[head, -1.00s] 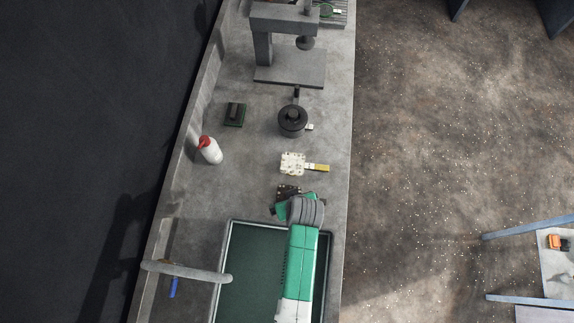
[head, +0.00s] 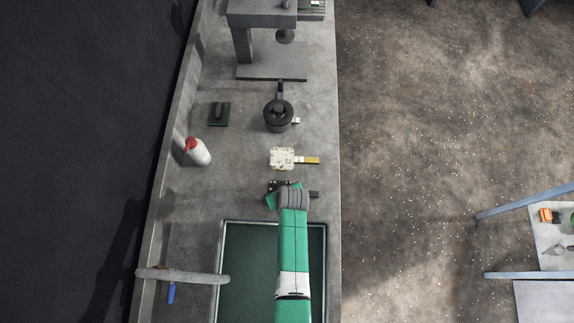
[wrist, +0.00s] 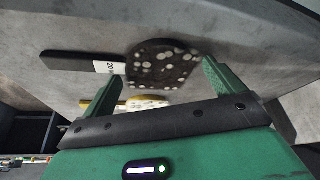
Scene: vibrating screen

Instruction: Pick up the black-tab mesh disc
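The dark mesh disc (wrist: 160,65) has pale specks and a black tab (wrist: 68,61) with a white label. In the head view the disc (head: 279,185) lies on the bench just beyond the green tray, partly hidden by my arm, its tab pointing right. My gripper (wrist: 165,88) is open, its two green fingers apart and nothing held between them. In the wrist view the disc appears ahead of and between the fingertips; I cannot tell whether either finger touches it.
A pale mesh disc (head: 281,158) with a yellow tab lies just beyond the dark one. A black round pot (head: 278,116), a red-capped white bottle (head: 199,152) and a grey stand (head: 272,74) are farther off. The green tray (head: 250,265) lies under my arm.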

